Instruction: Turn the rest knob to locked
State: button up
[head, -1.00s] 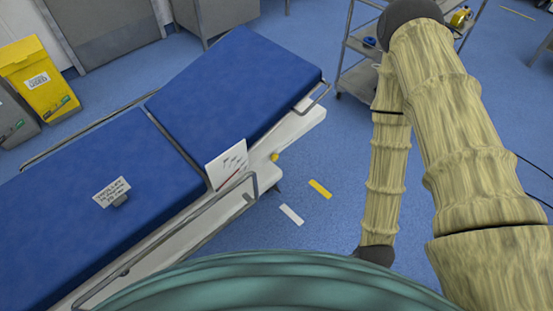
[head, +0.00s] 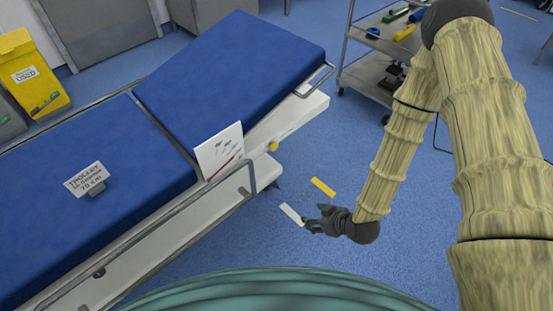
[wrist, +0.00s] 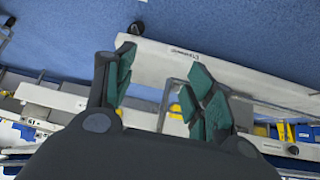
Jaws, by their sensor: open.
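A small yellow knob (head: 273,146) sits on the white side of the blue-padded table (head: 240,75), below the raised back section. A white card (head: 212,160) with dark marks and a red line stands left of it; its print is too small to read. My gripper (head: 314,217) is open and empty, in front of the table, to the right of the knob and nearer to me, clear of it. In the wrist view my gripper's spread green-padded fingers (wrist: 160,78) face the table's white side. A yellow patch there (wrist: 175,110) may be the knob; I cannot tell.
A metal side rail (head: 165,225) runs along the table's near edge. A small label stand (head: 86,182) is on the mattress. A trolley with tools (head: 375,65) stands at the back right. Yellow (head: 322,187) and white (head: 291,214) strips lie on open blue floor.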

jog(key=w+a+f+n+t+y+b, duration=0.1)
jog(key=w+a+n+t+y+b, duration=0.3)
jog(key=w+b, duration=0.55)
jog(key=n+t+y+b, duration=0.3)
jog(key=n+b, duration=0.4)
send_near(275, 148)
jog(key=b+x, duration=0.3)
jog(key=x, duration=0.6)
jog(key=c, duration=1)
